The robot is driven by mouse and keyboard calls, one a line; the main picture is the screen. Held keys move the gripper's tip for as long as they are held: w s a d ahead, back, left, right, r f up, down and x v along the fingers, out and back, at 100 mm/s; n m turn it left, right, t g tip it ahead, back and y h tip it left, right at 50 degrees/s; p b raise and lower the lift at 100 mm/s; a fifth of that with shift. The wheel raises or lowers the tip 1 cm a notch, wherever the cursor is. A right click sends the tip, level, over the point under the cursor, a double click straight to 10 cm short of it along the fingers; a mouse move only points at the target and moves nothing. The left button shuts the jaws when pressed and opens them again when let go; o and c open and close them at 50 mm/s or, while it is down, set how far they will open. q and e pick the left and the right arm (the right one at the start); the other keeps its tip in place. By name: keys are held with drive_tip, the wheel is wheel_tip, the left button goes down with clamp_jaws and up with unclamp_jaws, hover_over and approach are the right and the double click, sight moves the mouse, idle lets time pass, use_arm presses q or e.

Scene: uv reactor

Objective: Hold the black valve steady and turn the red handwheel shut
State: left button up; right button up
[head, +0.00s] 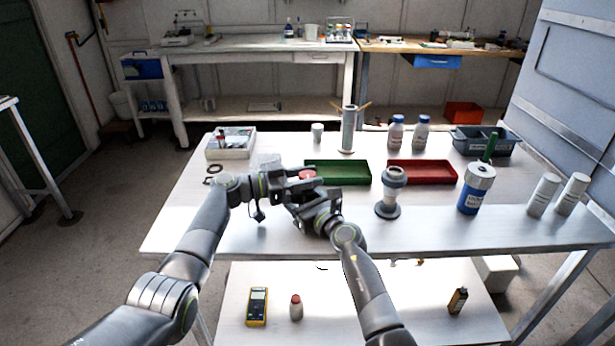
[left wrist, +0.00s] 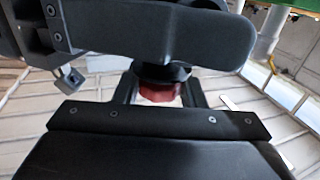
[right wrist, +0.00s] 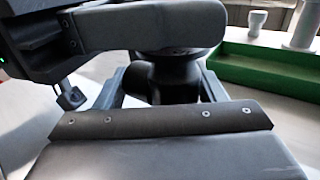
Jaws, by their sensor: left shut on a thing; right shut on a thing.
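The red handwheel (head: 307,174) shows just above the near left corner of the green tray, between my two grippers. In the left wrist view the red handwheel (left wrist: 160,93) sits between the fingers of my left gripper (head: 300,178), which is shut on it. The black valve (right wrist: 178,76) shows in the right wrist view as a dark rounded body between the fingers of my right gripper (head: 298,199), which is shut on it. In the head view the grippers mostly hide the valve. The handwheel's turn angle cannot be told.
A green tray (head: 345,180) is right behind the grippers, with a red tray (head: 436,180) beside it. A grey-white flanged fitting (head: 388,207) and a blue-labelled bottle (head: 474,190) stand to the right. A white box (head: 228,152) is at the back left. The table's front left is clear.

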use_arm(q)
drive_tip(key=shift+f+m+g, duration=0.2)
drive_tip(key=shift+m+g, duration=0.3)
drive_tip(key=shift+g, duration=0.2)
drive_tip(key=o, duration=1)
drive_tip(key=shift+a+r, duration=0.1)
drive_tip(key=v, duration=1.2)
drive_tip(key=shift+f, duration=0.25)
drive_tip(key=shift+w, duration=0.15)
